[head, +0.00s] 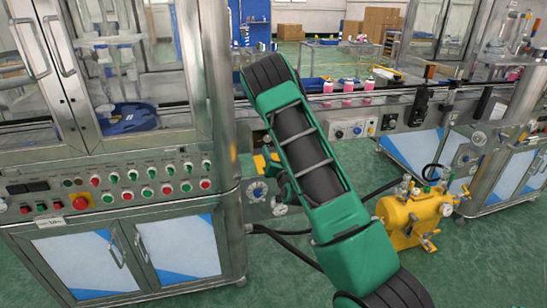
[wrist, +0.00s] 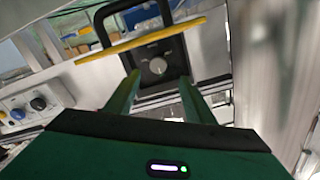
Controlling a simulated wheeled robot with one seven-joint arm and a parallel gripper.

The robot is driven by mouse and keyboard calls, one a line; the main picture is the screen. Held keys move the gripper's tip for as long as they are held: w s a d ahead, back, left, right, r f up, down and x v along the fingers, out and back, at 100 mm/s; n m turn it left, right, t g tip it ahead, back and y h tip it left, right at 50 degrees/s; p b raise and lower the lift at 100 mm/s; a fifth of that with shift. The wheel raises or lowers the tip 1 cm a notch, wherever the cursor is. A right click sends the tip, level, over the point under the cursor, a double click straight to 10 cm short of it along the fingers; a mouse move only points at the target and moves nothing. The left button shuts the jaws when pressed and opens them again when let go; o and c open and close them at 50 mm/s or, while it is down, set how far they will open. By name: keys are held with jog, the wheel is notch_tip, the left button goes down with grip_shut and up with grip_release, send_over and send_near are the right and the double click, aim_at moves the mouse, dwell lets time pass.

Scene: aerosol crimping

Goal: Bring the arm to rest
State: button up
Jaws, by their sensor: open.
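My green and black arm crosses the head view from the lower right up to the upper middle, in front of the conveyor line. I cannot make out my gripper's fingers in the head view. In the wrist view my gripper (wrist: 160,88) shows as two green fingers spread apart, with nothing between them. Past the fingertips is a black unit with a round grey dial (wrist: 158,66) and a black handle. A yellow bar (wrist: 140,40) crosses the view above the dial. I cannot tell how far the fingertips are from these.
A steel machine cabinet with a button panel (head: 118,190) stands at left. Pink bottles (head: 347,86) stand on the conveyor behind my arm. A yellow tank (head: 412,218) stands on the green floor at right. Knobs (wrist: 38,103) show left in the wrist view.

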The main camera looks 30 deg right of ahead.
jog(key=shift+r, duration=0.1)
dwell(0.5)
jog(key=shift+w+a+r, duration=0.1)
jog(key=shift+a+r, duration=0.05)
jog(key=shift+r, duration=0.05)
jog(key=s+a+r+g+y, duration=0.1)
jog(key=s+g, duration=0.4)
jog(key=s, duration=1.1)
jog(key=s+a+r+n+g+y, duration=0.1)
jog(key=s+a+r+g, duration=0.3)
jog(key=s, duration=1.3)
jog(key=s+a+r+n+g+y, duration=0.1)
jog(key=s+r+g, duration=0.5)
jog(key=s, duration=1)
jog(key=shift+s+a+g+y, duration=0.25)
jog(key=shift+a+g+y, duration=0.65)
jog(key=shift+g+y, duration=0.25)
jog(key=shift+w+f, duration=0.2)
jog(key=shift+w, duration=0.45)
